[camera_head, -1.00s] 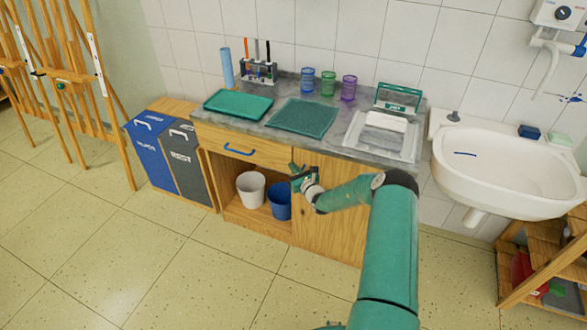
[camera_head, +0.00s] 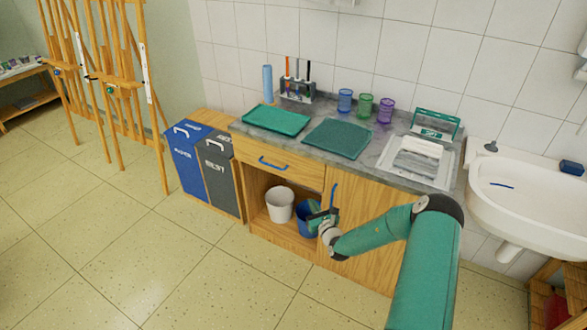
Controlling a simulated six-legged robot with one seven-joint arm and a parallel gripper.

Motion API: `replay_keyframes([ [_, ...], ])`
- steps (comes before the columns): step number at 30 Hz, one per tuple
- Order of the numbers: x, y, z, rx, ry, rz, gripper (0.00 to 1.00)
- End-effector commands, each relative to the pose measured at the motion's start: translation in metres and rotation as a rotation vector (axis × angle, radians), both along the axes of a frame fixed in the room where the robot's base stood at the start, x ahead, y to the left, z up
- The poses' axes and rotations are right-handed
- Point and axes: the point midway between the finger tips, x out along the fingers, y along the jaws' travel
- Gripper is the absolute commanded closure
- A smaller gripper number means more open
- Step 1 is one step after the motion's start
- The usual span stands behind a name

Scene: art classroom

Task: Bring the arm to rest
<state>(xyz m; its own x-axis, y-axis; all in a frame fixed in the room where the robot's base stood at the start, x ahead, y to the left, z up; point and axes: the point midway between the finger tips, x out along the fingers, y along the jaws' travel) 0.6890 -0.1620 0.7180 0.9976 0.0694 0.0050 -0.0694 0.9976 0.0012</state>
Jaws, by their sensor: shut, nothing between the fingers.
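My teal arm comes in from the bottom right and bends at a dark elbow joint in front of the counter. My gripper (camera_head: 326,217) is at its end, shut and holding nothing. It shows small in front of the cabinet, near the wooden door (camera_head: 360,205) with its blue handle. It overlaps part of the blue bucket (camera_head: 304,213) in the picture. I cannot tell how far it is from the door or the bucket.
The counter (camera_head: 380,160) holds a teal tray (camera_head: 276,119), a green mat (camera_head: 338,138), several cups and a brush rack (camera_head: 297,90). A white bucket (camera_head: 280,205) stands in the open shelf. Bins (camera_head: 220,175) stand left, a sink (camera_head: 530,205) right.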

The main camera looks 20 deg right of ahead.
Motion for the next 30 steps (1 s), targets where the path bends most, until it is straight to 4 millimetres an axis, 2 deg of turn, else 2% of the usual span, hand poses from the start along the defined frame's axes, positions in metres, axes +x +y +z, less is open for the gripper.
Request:
replay_keyframes([
  [4,0.000,0.003,0.003,-0.005,-0.002,0.007,1.00],
  [7,0.003,0.014,0.019,-0.041,-0.020,0.059,1.00],
  [11,0.005,0.048,0.062,-0.151,-0.066,0.212,1.00],
  [16,-0.006,0.108,0.127,-0.349,-0.131,0.477,1.00],
  [20,-0.027,0.150,0.167,-0.503,-0.170,0.668,1.00],
  [24,-0.057,0.188,0.202,-0.677,-0.201,0.861,1.00],
  [30,-0.109,0.228,0.243,-0.935,-0.234,1.108,1.00],
])
